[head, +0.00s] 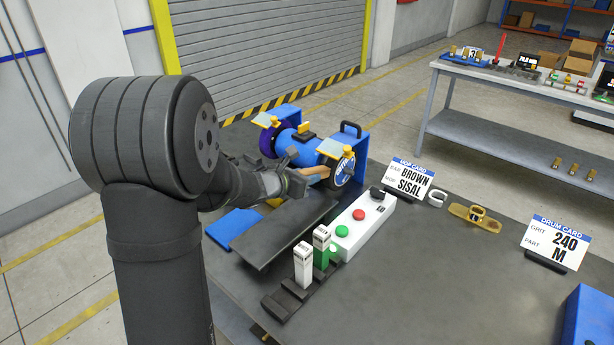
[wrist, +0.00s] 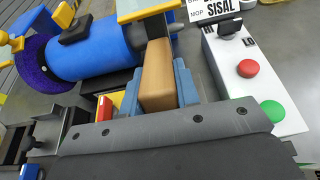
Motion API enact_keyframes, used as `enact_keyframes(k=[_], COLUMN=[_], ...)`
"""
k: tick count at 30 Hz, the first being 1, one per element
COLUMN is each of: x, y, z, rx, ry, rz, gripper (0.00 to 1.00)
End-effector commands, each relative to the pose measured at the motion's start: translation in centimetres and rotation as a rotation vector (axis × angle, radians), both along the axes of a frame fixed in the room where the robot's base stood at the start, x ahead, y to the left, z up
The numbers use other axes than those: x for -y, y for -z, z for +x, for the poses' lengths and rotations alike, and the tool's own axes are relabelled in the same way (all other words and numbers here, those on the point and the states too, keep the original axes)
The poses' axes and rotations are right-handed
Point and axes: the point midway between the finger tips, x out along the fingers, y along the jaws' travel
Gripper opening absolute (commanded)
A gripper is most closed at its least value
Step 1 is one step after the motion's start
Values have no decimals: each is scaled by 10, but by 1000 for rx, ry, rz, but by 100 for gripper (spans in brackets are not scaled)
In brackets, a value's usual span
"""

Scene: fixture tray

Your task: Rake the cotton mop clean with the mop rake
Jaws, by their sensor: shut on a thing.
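My gripper (head: 298,183) is shut on a wooden, block-like piece (wrist: 157,78), which shows between its blue fingers (wrist: 186,84) in the wrist view. It looks like the mop rake's handle; no rake teeth show. In the head view the wood (head: 316,171) points at the right end of a blue polishing machine (head: 303,142). A dark wheel with a blue-and-white face (head: 342,171) is at that end. A purple wheel (head: 268,141) is at the left end, also in the wrist view (wrist: 42,62). I cannot tell which is the cotton mop, nor whether the wood touches a wheel.
A white control box (head: 362,225) with red and green buttons stands right of my gripper. A mop card (head: 408,178) reads BROWN SISAL.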

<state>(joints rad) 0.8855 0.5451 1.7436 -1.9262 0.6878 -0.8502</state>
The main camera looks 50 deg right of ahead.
Motion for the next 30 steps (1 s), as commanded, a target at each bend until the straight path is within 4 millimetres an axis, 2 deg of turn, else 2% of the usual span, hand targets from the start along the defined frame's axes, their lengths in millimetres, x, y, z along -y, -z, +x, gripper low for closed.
enact_keyframes(k=[30], x=[-4], y=[-2], z=[0], rx=[0], ry=[-1], rz=[-1], gripper=[2])
